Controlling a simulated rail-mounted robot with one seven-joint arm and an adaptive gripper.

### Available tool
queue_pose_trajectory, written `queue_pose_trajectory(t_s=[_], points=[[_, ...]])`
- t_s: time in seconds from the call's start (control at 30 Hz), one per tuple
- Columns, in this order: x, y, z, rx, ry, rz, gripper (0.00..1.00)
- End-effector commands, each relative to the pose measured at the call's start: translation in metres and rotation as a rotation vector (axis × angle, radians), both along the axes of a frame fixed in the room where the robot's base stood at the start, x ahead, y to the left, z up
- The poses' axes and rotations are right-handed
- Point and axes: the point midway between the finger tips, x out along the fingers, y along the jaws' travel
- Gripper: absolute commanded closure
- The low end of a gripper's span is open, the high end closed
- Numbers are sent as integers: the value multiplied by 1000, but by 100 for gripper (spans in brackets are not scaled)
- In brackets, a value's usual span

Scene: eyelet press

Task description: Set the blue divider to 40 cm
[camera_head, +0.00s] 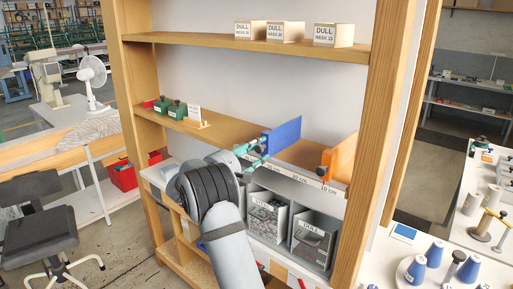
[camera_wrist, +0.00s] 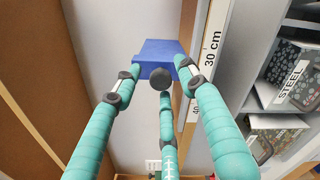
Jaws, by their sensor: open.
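The blue divider (camera_head: 285,136) stands upright on the middle shelf. In the wrist view the blue divider (camera_wrist: 157,52) is straight ahead, with a round dark knob (camera_wrist: 160,78) on its near side. My gripper (camera_head: 254,158) is at its left side in the head view. Its teal fingers are open around the knob, with no clear grip on it. A scale strip (camera_wrist: 207,65) runs along the shelf edge and shows "30 cm" near the divider. Another mark is partly hidden by a finger. My arm hides part of the strip in the head view.
An orange divider (camera_head: 339,158) stands right of the blue one, near the strip's 10 cm end. Green items (camera_head: 173,109) and a white card (camera_head: 194,114) sit at the shelf's left. Labelled bins (camera_head: 313,236) stand below. The shelf between the dividers looks clear.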

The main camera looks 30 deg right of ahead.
Motion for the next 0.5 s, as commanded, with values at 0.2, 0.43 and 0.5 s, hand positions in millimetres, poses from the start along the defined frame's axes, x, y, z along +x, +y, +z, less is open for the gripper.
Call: queue_pose_trajectory(t_s=[0.2,0.43,0.5], points=[[0,-1,0,0,0,0,59],[0,-1,0,0,0,0,71],[0,-1,0,0,0,0,75]])
